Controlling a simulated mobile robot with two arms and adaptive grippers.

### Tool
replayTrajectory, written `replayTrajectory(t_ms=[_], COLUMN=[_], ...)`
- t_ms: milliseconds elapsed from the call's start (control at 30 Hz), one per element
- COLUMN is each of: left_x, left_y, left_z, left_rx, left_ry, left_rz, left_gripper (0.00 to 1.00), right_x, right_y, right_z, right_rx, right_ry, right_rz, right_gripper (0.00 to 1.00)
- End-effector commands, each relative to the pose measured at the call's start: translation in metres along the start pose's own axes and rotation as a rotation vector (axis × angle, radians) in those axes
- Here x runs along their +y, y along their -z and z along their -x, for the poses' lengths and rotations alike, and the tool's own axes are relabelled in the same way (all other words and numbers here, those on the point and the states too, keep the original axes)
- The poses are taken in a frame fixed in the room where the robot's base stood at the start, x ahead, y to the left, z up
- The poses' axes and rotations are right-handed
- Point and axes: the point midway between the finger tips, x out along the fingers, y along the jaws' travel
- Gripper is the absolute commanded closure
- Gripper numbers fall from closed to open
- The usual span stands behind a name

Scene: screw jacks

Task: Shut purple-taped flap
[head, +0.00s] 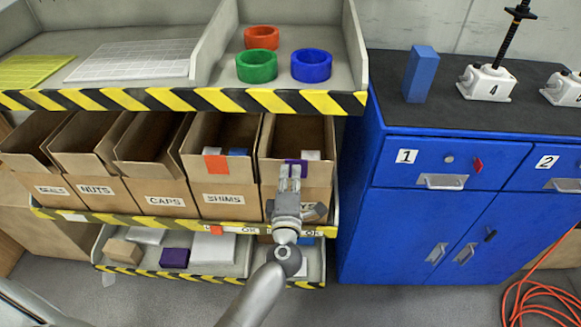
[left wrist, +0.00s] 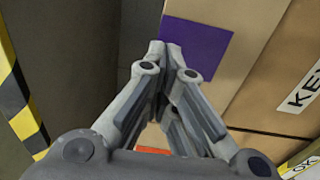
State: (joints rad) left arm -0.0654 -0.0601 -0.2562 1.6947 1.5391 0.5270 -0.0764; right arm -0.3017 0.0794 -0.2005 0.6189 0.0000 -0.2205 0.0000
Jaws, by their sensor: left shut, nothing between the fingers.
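The purple tape (head: 303,166) marks the front flap of the rightmost cardboard box (head: 322,172) on the middle shelf. The box top is open, and a white item (head: 311,155) shows inside. My left gripper (head: 290,170) is shut and empty, with its fingertips at the tape and partly covering it. In the left wrist view the purple tape (left wrist: 205,48) lies just beside and beyond the closed fingertips (left wrist: 168,45). Whether they touch the flap I cannot tell. The arm hides part of the box front and its label. My right gripper is not in view.
An open box with orange tape (head: 216,165) stands just left, and several more open boxes follow. A striped shelf edge (head: 180,101) runs above them, with colored rings (head: 311,65) on top. The blue cabinet (head: 430,210) stands to the right.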

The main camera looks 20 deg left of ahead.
Motion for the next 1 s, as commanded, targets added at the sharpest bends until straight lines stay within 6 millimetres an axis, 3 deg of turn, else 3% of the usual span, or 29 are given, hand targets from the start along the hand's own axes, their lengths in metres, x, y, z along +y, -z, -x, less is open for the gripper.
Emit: replayTrajectory(t_ms=[200,567,1000], left_x=[0.000,0.000,0.004], left_y=[0.000,0.000,0.000], left_z=[-0.015,-0.016,-0.033], left_rx=[0.000,0.000,0.000], left_ry=[0.000,0.000,-0.005], left_rz=[0.001,0.001,0.002], left_gripper=[1.00,1.00,1.00], right_x=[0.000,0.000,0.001], right_y=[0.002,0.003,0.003], right_z=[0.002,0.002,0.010], right_rx=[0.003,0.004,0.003], right_ry=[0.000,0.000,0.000], right_rz=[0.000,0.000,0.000], right_gripper=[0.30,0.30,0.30])
